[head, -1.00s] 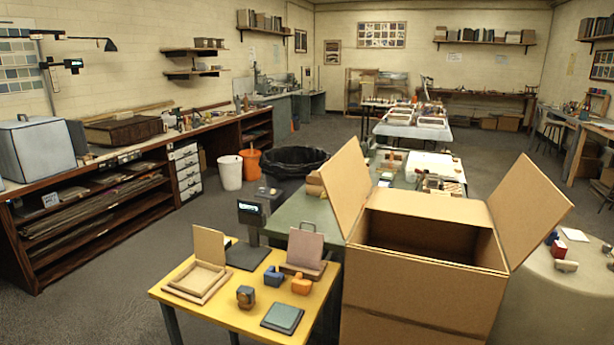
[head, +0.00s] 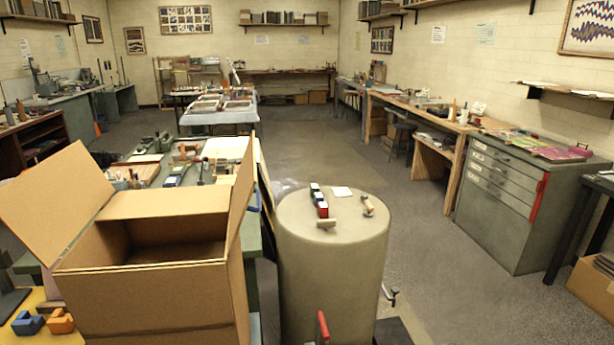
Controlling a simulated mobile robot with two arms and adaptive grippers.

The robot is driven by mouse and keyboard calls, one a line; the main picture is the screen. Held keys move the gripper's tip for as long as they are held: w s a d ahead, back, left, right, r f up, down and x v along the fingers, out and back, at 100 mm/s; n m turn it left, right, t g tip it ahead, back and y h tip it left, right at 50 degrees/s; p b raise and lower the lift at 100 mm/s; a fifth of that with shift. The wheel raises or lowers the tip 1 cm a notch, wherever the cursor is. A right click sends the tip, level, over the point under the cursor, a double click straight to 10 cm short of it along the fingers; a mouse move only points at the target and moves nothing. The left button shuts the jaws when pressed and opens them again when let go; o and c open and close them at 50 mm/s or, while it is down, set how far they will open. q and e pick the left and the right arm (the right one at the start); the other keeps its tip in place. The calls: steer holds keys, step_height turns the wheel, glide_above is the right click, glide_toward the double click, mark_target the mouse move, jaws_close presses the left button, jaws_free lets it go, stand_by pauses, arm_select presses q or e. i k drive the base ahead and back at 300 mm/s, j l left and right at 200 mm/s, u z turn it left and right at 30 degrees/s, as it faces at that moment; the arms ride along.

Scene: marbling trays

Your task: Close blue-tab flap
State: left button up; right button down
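An open cardboard box (head: 150,300) stands at the lower left of the head view. Its left flap (head: 55,200) leans outward to the left. Its right flap (head: 242,190) stands up and is seen nearly edge-on. A flat panel (head: 150,203) covers the far part of the top, and the near part is open onto a dark inside. A small blue piece (head: 255,197) shows at the right flap's outer side; I cannot tell whether it is a tab fixed to it. Neither of my grippers is in view.
A round grey drum-like stand (head: 332,260) with small blocks on top is close at the box's right. A red-handled part (head: 322,326) is at its front. A yellow table (head: 60,335) shows at lower left. Open floor (head: 430,240) lies toward the grey drawer cabinet (head: 520,205).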

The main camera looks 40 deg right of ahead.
mark_target(246, 182)
steer(key=k+l, duration=0.1)
steer(key=l, duration=0.5)
steer(key=k+l+z, duration=0.1)
steer(key=l, duration=0.5)
steer(key=k+l, duration=0.1)
steer(key=l, duration=0.45)
